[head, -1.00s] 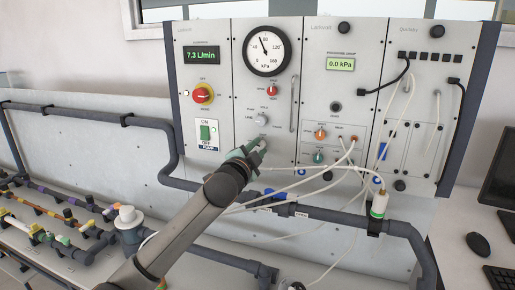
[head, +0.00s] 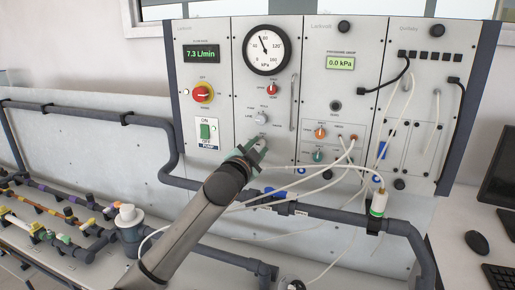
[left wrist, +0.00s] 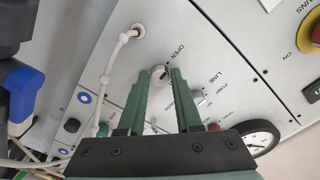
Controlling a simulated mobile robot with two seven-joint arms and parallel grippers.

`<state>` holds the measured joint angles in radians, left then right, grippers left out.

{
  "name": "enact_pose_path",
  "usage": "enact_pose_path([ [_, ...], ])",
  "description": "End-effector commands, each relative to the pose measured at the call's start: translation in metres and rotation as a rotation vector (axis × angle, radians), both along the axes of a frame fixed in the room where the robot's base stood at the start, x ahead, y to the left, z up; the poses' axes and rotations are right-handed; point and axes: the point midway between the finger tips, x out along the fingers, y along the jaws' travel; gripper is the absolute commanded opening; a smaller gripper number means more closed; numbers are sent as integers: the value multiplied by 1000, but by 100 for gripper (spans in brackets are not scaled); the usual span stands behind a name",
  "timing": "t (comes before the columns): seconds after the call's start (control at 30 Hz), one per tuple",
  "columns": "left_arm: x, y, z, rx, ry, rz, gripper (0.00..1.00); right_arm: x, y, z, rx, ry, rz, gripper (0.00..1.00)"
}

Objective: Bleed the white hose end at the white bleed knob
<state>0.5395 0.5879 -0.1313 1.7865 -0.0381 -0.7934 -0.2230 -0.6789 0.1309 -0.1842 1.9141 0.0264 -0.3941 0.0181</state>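My left gripper (head: 258,148) is at the panel under the gauge, close to its face. In the left wrist view its two green fingers (left wrist: 160,78) are apart. A pale knob (left wrist: 160,74) marked OPEN, apparently the white bleed knob, sits between the fingertips; I cannot tell whether they touch it. In the head view my gripper hides this knob. A white hose end (left wrist: 131,35) sits at a red-ringed port beside the knob, and its hose runs off along the panel. My right gripper is not in view.
A white selector knob (head: 261,118) is just above my gripper; in the left wrist view it is close to the right finger (left wrist: 197,97). White hoses (head: 310,190) cross the panel's lower front. A dark pipe (head: 335,214) runs below. The pressure gauge (head: 267,51) is above.

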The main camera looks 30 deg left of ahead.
Motion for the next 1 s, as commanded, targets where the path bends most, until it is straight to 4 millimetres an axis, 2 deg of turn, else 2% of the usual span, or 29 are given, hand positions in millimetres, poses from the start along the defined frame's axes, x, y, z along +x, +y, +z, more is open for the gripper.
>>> enact_pose_path([
  [0.03,0,0,0,1,0,0,40,0,0,0,0,0,0,0],
  [0.2,0,0,0,1,0,0,59,0,0,0,0,0,0,0],
  [0.57,-5,-1,-1,2,0,0,59,0,0,-1,0,0,0,0],
  [0.77,-29,-7,-2,2,-1,-1,59,0,0,-7,0,0,0,0],
  [1.0,-71,-18,-2,3,0,-2,59,0,0,-16,0,0,0,0],
])
